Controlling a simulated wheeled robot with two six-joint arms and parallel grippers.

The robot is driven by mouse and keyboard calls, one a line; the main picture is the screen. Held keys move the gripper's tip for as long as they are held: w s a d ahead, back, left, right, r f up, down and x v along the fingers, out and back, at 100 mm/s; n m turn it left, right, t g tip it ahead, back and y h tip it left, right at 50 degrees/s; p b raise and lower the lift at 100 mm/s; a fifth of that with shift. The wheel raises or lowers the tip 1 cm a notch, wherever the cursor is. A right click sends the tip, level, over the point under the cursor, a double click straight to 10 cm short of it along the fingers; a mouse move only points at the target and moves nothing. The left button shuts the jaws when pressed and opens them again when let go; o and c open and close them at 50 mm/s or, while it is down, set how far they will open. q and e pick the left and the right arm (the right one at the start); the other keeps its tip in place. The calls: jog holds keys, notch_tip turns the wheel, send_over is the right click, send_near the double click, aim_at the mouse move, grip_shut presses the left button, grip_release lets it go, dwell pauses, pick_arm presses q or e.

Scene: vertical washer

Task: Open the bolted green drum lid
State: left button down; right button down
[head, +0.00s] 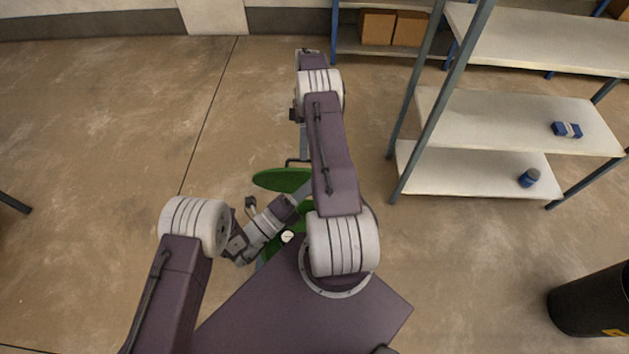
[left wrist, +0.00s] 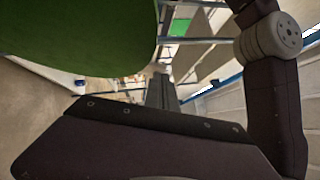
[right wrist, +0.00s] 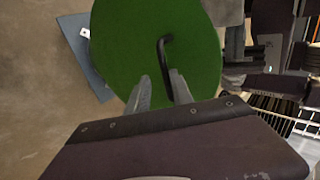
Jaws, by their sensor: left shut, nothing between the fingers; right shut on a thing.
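The green lid (head: 281,180) is a round disc below the middle of the head view, with other green parts (head: 270,247) beneath it. In the right wrist view the lid (right wrist: 125,40) faces the camera and carries a dark bent handle (right wrist: 166,55). My right gripper (right wrist: 162,82) is shut on this handle. My left gripper (left wrist: 162,72) is shut and empty; a large green disc (left wrist: 75,35) fills the upper left of its view. My arms hide much of the drum, and I cannot make out the bolts.
A white round gauge-like part (head: 287,237) shows by the green parts. A metal shelf unit (head: 470,170) stands at the right, holding small blue items. A black bin (head: 590,300) is at the lower right. The floor at the left is mostly clear.

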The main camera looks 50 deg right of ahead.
pick_arm(q)
jog(key=shift+f, duration=0.2)
pick_arm(e)
jog(key=shift+w+d+f, duration=0.1)
jog(key=shift+d+f, duration=0.1)
jog(key=shift+f, duration=0.5)
jog(key=shift+w+d+f, duration=0.25)
jog(key=shift+d, duration=0.05)
jog(key=c, duration=1.7)
grip_release()
jog(key=shift+o, duration=1)
jog(key=shift+r, duration=0.1)
pick_arm(q)
jog(key=shift+w+d+r+n, duration=0.25)
jog(key=shift+w+d+n, duration=0.15)
jog(key=shift+w+d, duration=0.65)
jog(key=shift+s, duration=0.15)
pick_arm(e)
jog(key=shift+r, duration=0.1)
